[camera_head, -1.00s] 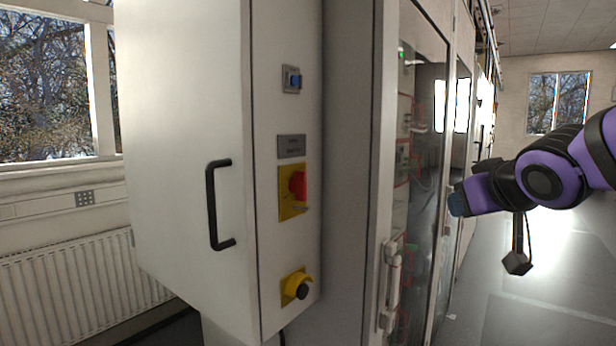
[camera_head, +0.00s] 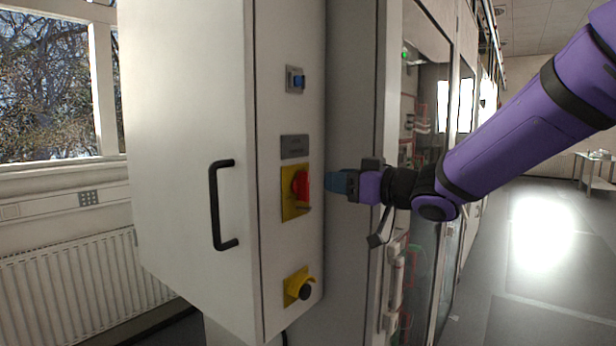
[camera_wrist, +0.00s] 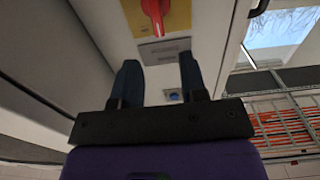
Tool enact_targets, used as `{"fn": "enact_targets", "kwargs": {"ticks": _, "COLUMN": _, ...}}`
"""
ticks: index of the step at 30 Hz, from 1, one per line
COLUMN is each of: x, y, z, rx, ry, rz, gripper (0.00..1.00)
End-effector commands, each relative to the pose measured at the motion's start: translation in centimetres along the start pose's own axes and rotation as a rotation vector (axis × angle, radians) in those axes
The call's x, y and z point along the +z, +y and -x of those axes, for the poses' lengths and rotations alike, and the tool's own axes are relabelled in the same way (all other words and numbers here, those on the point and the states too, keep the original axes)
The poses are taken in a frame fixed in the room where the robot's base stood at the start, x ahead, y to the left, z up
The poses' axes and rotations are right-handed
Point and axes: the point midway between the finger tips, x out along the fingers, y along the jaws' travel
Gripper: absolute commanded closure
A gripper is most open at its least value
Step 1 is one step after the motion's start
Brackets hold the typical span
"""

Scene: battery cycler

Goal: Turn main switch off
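The main switch is a red rotary knob (camera_head: 301,187) on a yellow plate (camera_head: 287,208), on the narrow face of the white cabinet. It also shows at the top of the wrist view as a red handle (camera_wrist: 155,14) on its yellow plate (camera_wrist: 178,16). My gripper (camera_head: 330,182) is level with the knob and just to its right in the head view. In the wrist view my gripper (camera_wrist: 158,72) has its two dark blue fingers apart with nothing between them. The knob lies beyond the fingertips, and they appear clear of it.
A blue button (camera_head: 297,80) and grey label (camera_head: 294,147) sit above the switch. A black knob on a yellow base (camera_head: 300,288) is below. A black door handle (camera_head: 216,205) sticks out at left. The glass-doored cabinet (camera_head: 428,120) stands behind my arm.

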Motion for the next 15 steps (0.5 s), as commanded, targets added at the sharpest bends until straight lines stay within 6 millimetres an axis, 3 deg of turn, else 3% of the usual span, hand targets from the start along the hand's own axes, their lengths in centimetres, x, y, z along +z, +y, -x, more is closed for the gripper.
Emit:
{"fn": "enact_targets", "kwargs": {"ticks": 9, "x": 0.0, "y": 0.0, "z": -5.6, "rx": 0.000, "ry": 0.000, "rz": -0.001, "gripper": 0.61}}
{"fn": "enact_targets", "kwargs": {"ticks": 15, "x": 0.0, "y": 0.1, "z": -7.7, "rx": 0.002, "ry": -0.001, "rz": 0.000, "gripper": 0.61}}
